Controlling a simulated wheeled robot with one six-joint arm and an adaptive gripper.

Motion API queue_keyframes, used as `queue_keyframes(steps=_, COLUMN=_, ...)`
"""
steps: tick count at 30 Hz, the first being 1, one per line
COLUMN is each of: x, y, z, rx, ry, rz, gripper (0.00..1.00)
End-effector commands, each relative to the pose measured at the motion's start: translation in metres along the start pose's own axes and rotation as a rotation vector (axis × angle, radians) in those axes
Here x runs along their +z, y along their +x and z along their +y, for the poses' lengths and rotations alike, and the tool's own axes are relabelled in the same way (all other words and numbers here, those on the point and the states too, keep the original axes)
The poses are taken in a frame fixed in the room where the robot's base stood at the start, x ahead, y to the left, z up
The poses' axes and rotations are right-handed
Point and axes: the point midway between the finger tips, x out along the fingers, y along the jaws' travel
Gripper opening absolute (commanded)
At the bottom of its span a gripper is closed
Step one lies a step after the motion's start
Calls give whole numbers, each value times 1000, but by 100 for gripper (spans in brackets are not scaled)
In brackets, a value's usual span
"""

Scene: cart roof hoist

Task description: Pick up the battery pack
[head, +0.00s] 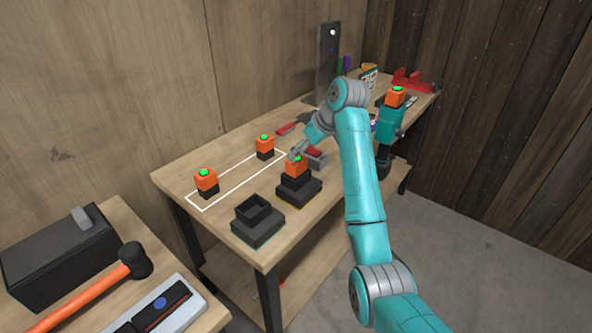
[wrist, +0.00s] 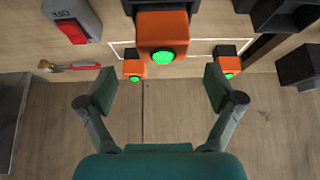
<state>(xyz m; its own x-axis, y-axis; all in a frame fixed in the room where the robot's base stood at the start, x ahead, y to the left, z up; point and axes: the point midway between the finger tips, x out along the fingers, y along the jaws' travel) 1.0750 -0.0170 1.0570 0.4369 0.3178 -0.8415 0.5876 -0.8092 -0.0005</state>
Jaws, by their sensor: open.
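An orange battery pack (head: 296,168) with a green top dot stands upright in a black charger (head: 299,192) near the table's front edge. In the wrist view this pack (wrist: 162,32) is at top centre, beyond the fingertips. My gripper (head: 296,153) is just above and behind it in the head view. In the wrist view the gripper (wrist: 160,88) is open, with nothing between its fingers. Two similar packs stand in a white outline, one nearer (head: 206,181) and one farther (head: 265,146). Another orange pack (head: 395,97) sits on a teal drill.
An empty black charger (head: 257,222) stands left of the occupied one. A grey box with a red switch (wrist: 71,27) is close by. The drill (head: 390,125) is to the right. A front-left bench holds a black case (head: 60,255) and a hammer (head: 95,285).

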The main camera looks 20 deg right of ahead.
Motion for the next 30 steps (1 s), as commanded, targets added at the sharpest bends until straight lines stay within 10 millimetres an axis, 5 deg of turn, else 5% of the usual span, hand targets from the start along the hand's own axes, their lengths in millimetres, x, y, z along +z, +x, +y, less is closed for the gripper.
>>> queue_keyframes(steps=10, x=5, y=44, z=-4, rx=0, ry=0, rz=-1, gripper=92)
queue_keyframes(steps=20, x=5, y=50, z=-4, rx=0, ry=-1, rz=0, gripper=92)
queue_keyframes(steps=30, x=5, y=49, z=-4, rx=1, ry=-1, rz=1, gripper=7)
